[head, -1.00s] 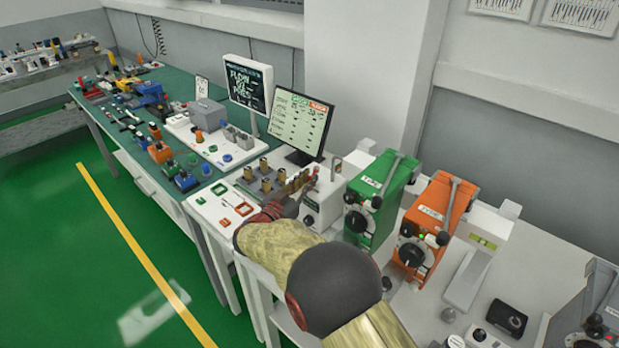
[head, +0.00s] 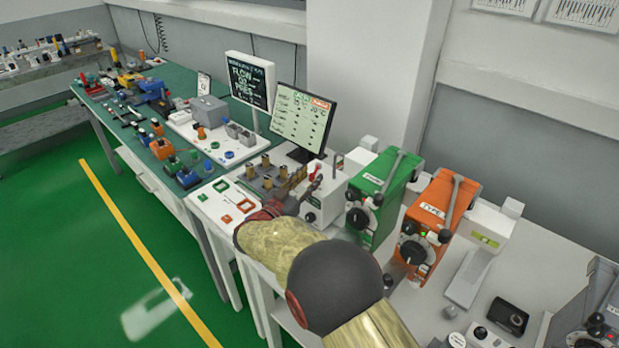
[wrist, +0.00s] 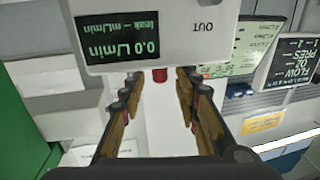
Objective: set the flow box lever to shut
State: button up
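The flow box (head: 326,204) is the white box with a black knob, left of the green unit in the head view. The lever's setting cannot be made out. My gripper (wrist: 160,108) is open, with nothing between its fingertips. In the head view my gripper (head: 290,188) is beside the box's left side, partly hidden by my arm.
The green unit (head: 372,205) and orange unit (head: 428,225) stand close on the right. A monitor (head: 301,120) stands behind. Brass-coloured fittings (head: 268,172) and red and green frames (head: 230,210) lie left of my gripper.

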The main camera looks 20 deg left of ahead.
jog(key=v, duration=1.1)
jog(key=shift+s, duration=0.2)
jog(key=shift+o, duration=0.4)
